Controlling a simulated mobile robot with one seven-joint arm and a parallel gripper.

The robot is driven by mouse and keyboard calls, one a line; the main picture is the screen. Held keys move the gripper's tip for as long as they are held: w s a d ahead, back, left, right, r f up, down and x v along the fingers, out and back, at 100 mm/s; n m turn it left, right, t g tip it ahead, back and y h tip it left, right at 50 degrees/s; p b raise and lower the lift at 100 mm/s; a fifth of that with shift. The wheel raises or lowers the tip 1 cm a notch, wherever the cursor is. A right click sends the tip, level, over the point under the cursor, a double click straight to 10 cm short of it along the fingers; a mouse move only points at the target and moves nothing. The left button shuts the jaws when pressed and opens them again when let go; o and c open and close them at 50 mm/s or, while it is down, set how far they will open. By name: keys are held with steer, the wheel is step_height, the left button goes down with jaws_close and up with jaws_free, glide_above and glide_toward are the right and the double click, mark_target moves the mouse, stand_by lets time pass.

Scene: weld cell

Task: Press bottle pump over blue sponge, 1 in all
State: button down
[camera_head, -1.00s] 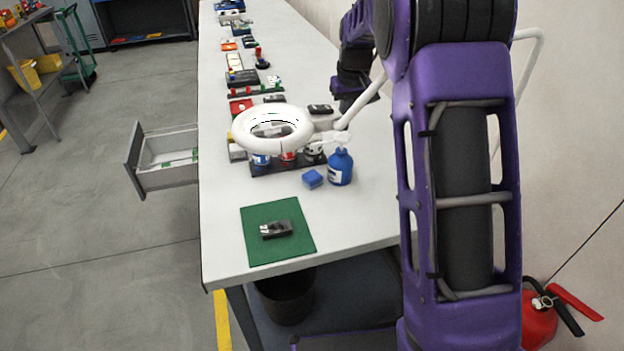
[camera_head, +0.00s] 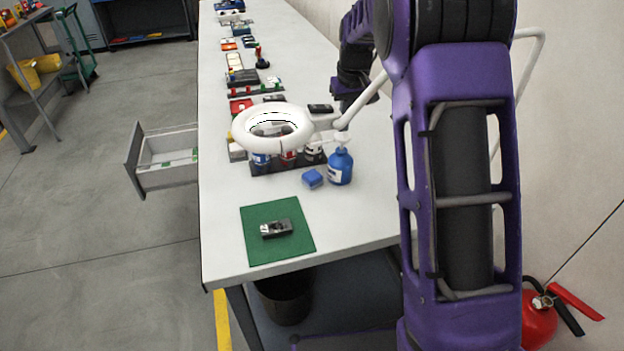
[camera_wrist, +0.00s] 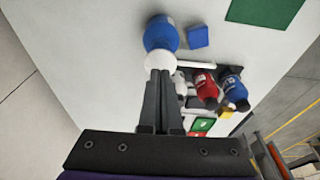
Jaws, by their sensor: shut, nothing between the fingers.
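The blue bottle (camera_head: 340,168) stands upright on the bench with a white pump (camera_head: 342,139) on top. The blue sponge (camera_head: 312,178) lies flat just left of it. The wrist view shows the bottle (camera_wrist: 161,36), its white pump head (camera_wrist: 160,62) and the nozzle (camera_wrist: 195,64) pointing right. The sponge (camera_wrist: 198,37) lies beside the bottle there, apart from it. My gripper (camera_wrist: 160,74) is shut and empty, its fingertips at the pump head; I cannot tell whether they touch it. The fingers cannot be made out in the head view.
A white ring lamp (camera_head: 243,137) on an arm hangs left of the bottle. A dark rack (camera_head: 262,169) with several small bottles stands behind the sponge. A green mat (camera_head: 262,252) with a metal tool (camera_head: 277,229) lies at the near end. An open drawer (camera_head: 160,182) juts out left.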

steer(key=shift+f+b, duration=0.65)
steer(key=shift+f, duration=0.65)
steer(key=shift+r, duration=0.1)
steer(key=shift+r+p, duration=1.1)
steer(key=shift+r, duration=0.2)
step_height(320, 180, up, 2)
steer(key=shift+r+p, duration=0.2)
steer(key=shift+p, duration=0.45)
steer(key=shift+r, duration=1.85)
